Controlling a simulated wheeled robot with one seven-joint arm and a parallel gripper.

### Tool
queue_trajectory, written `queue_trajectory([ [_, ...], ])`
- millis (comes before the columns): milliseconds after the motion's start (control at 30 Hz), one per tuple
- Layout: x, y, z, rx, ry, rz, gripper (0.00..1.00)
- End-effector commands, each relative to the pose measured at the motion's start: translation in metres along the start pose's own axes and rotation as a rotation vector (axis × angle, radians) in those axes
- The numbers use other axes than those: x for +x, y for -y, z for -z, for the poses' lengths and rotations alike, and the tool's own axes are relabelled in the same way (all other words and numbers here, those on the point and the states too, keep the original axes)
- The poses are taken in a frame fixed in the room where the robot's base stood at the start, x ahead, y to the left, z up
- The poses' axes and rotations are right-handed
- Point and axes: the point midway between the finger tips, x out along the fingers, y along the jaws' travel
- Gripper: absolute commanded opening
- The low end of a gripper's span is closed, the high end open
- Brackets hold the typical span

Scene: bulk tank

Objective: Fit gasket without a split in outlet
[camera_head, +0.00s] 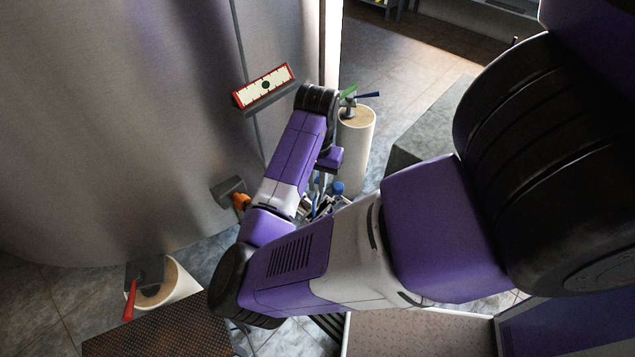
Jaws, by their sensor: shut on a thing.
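My gripper (322,184) points down beside the tank, past my bent wrist, and is partly hidden by my forearm. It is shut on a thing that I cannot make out. Small dark and pale parts and a blue knob (338,187) show close below it. The tank's big grey wall (110,110) fills the left. A grey block with an orange part (240,200) sits low on the wall, left of my forearm. I cannot pick out the gasket, any split in it, or the outlet's opening.
A pale post (356,150) with a green-and-blue-handled valve (350,101) stands right of my wrist. A red-framed panel (264,87) is on the tank. A pale drum (180,284) with a red-handled grey part (145,275) stands lower left, by a brown perforated plate (160,335).

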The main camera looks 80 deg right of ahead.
Motion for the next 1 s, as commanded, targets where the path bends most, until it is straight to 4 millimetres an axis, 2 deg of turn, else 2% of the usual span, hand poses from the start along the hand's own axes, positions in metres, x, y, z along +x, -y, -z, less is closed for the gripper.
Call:
queue_trajectory([
  [400,0.007,0.0,0.0,0.0,0.0,0.0,0.0],
  [433,0.007,0.0,0.0,0.0,0.0,0.0,0.16],
  [533,0.006,0.0,0.0,0.0,0.0,0.0,0.35],
  [867,0.004,0.0,0.0,0.001,0.0,0.0,0.36],
  [1000,-0.006,0.0,0.001,0.002,-0.001,0.001,0.36],
])
